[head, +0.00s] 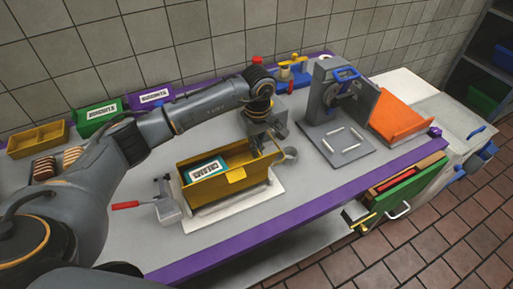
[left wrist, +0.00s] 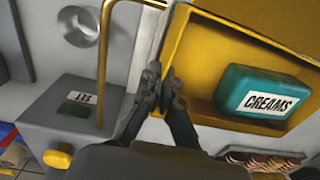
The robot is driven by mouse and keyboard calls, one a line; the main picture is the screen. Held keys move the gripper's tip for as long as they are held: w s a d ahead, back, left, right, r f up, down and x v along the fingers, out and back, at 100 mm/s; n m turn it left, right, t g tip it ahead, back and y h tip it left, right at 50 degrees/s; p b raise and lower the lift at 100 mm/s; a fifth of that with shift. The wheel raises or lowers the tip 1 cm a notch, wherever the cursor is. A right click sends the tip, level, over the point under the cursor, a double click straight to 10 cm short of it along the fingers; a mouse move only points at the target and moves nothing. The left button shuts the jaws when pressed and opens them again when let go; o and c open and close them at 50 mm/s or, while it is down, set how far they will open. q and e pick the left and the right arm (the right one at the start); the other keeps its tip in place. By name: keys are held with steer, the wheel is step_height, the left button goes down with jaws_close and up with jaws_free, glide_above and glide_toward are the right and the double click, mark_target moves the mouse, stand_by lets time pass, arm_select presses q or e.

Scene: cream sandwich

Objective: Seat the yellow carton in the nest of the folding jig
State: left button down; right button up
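The yellow carton (head: 236,178) is an open box with a teal pack (head: 206,168) inside. It stands over a white plate (head: 237,211) at the front middle of the bench. The pack reads CREAMS in the left wrist view (left wrist: 264,92). My left gripper (head: 268,139) is at the carton's far right corner. In the left wrist view its fingers (left wrist: 162,78) are close together at the carton's wall (left wrist: 180,40) and look shut on it. The fingers hide the contact. I cannot tell for certain which fixture is the folding jig. My right gripper is not in view.
A red-handled lever (head: 126,205) and grey block (head: 168,211) stand left of the carton. A grey ring (head: 291,154) is at its right. A lever machine (head: 345,147) and orange tray (head: 397,116) stand farther right. The front bench strip is free.

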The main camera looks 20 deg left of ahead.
arm_select(q)
steer(key=shift+b, duration=0.3)
stand_by(0.5)
steer(key=shift+f+b, duration=1.65)
steer(key=shift+b, duration=0.05)
steer(key=c, duration=1.4)
jaws_free()
steer(key=shift+c, duration=0.2)
steer(key=shift+r, duration=0.25)
step_height(320, 180, up, 12)
steer(key=shift+f, duration=0.25)
steer(key=shift+w, duration=0.1)
